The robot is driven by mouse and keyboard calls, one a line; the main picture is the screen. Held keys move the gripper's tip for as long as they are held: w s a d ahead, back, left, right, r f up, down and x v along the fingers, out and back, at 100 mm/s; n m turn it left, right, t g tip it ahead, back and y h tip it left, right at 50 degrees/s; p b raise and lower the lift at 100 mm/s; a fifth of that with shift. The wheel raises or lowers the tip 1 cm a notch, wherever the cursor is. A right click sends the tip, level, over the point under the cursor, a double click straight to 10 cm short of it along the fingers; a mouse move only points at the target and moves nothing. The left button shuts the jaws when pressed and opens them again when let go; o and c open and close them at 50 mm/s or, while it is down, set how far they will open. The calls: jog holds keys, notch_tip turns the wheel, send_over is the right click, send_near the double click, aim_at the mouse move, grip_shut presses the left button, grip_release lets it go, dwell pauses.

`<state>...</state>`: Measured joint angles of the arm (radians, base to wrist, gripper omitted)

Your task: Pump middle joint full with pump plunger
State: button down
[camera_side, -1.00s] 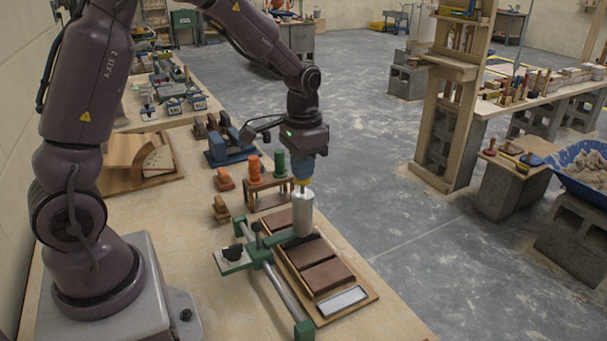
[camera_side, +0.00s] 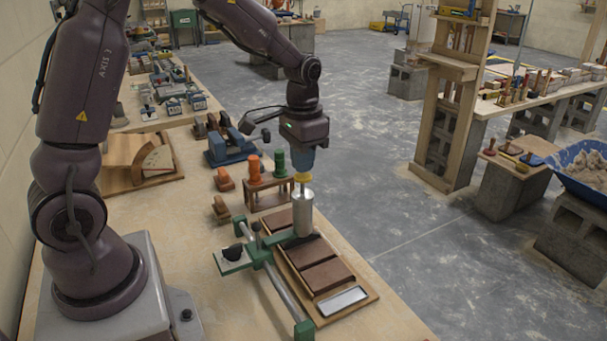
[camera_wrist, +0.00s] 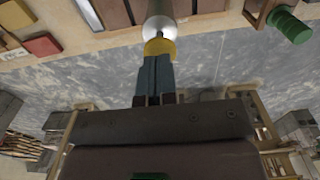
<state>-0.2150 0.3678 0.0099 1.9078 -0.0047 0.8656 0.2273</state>
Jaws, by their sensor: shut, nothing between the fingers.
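The mortar pump is a silver cylinder (camera_side: 303,214) standing upright over the row of red-brown bricks (camera_side: 320,252) on a wooden board (camera_side: 368,296). Its yellow plunger knob (camera_side: 302,178) sits above the cylinder, with a short length of rod showing. My gripper (camera_side: 303,171) is shut and empty, pointing down right over the knob. In the wrist view the blue fingertips (camera_wrist: 158,58) meet the yellow knob (camera_wrist: 160,46) with the cylinder (camera_wrist: 158,22) beyond; I cannot tell whether they press on it. The joints under the pump, and any mortar in them, are hidden.
A green clamp frame (camera_side: 262,252) with a metal rail runs along the bricks' left side. A small wooden rack (camera_side: 268,192) with orange and green knobbed tools stands just behind. A blue tool (camera_side: 230,148) stands farther back. The bench front left is clear.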

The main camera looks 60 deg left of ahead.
jog(key=shift+f, duration=1.2)
jog(key=shift+r, duration=1.2)
notch_tip(320, 180, up, 7)
dwell(0.4)
jog(key=s+d+r+t, duration=0.2)
jog(key=s+d+r, duration=0.1)
jog(key=s, duration=0.5)
jog(key=s+d+r+t, duration=0.3)
jog(key=s+d, duration=0.2)
jog(key=s, duration=0.4)
jog(key=shift+s+d+r+t, duration=0.2)
jog(key=shift+r+t, duration=0.05)
jog(key=shift+t, duration=0.05)
